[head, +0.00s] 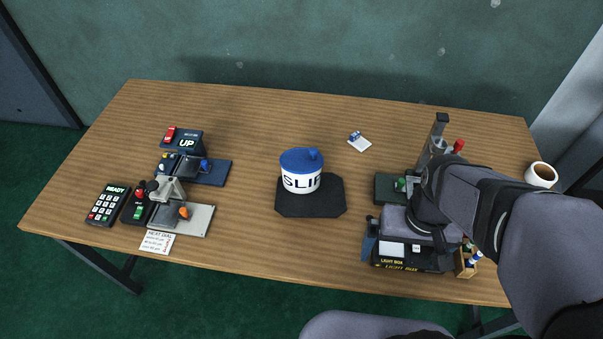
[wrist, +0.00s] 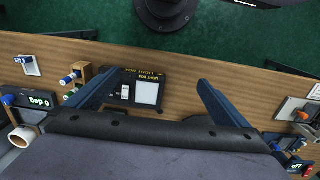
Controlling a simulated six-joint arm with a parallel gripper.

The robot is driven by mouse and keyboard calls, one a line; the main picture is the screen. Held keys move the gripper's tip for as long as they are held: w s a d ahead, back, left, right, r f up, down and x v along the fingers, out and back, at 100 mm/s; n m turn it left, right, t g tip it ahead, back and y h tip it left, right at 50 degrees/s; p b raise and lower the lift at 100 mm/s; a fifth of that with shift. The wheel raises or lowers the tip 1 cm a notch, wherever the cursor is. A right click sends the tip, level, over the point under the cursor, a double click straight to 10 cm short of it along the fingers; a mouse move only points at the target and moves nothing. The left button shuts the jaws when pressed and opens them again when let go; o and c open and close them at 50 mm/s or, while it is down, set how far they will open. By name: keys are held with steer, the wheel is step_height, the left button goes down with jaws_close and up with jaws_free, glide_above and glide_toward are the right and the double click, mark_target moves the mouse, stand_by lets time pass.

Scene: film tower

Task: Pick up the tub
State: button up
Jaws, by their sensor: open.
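The tub (head: 301,182) is white with a blue lid and the dark letters "SLIP" on its side. It stands upright near the middle of the table, on a dark mat (head: 325,206). My gripper (wrist: 158,80) is open, with its two blue fingers spread apart and nothing held between them. It hangs over the light box at the right front of the table, well to the right of the tub. In the head view my arm hides much of the gripper. The tub does not show in the wrist view.
The light box (head: 408,263) lies under my gripper, with a small wooden rack (head: 466,264) beside it. Control devices (head: 182,215) crowd the left. Wood around the mat is clear.

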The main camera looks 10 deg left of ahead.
steer(key=w+a+f+n+t+h+b, duration=0.1)
steer(key=w+n+h+b, duration=0.3)
steer(key=w+n+b, duration=0.55)
step_height(320, 180, up, 2)
steer(key=n+t+b, duration=0.8)
steer(key=n+t, duration=0.4)
steer(key=n, duration=1.1)
glide_above(293, 178)
steer(key=s+a, duration=0.1)
steer(key=s, duration=0.1)
steer(key=shift+h, duration=0.4)
step_height(293, 178, down, 11)
steer(key=shift+s+d+r, duration=0.1)
steer(key=shift+s, duration=0.05)
steer(key=shift+f, duration=0.4)
steer(key=shift+p+x, duration=0.55)
steer(key=shift+x, duration=3.1)
steer(key=shift+f, duration=0.15)
